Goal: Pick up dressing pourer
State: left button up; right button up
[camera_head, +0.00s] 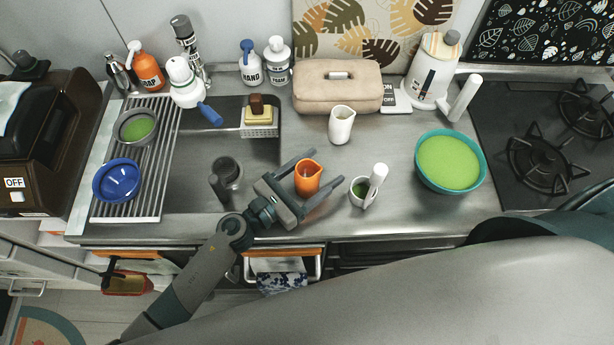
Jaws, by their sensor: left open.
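A small orange pourer (307,178) with a spout stands upright on the steel counter, right of the sink. My left gripper (326,170) is open, with one finger on the far side of this pourer and one on the near side. The pourer is between the fingers; I cannot tell whether either finger touches it. A white pourer (341,126) stands farther back on the counter. I cannot tell by label which one is the dressing pourer. My right gripper is not in view.
A white cup (361,191) with green contents and a white-handled tool stands just right of the gripper. A teal bowl (481,172) of green food is farther right, beside the stove (502,119).

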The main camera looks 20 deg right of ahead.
pick_arm(q)
jog(key=shift+w+d, duration=0.1)
jog(key=shift+d, duration=0.15)
jog(key=c, duration=1.4)
jog(key=shift+o, duration=0.2)
jog(key=shift+r, duration=0.1)
notch_tip(320, 180, up, 10)
jog(key=p, duration=0.5)
jog(key=shift+a, duration=0.1)
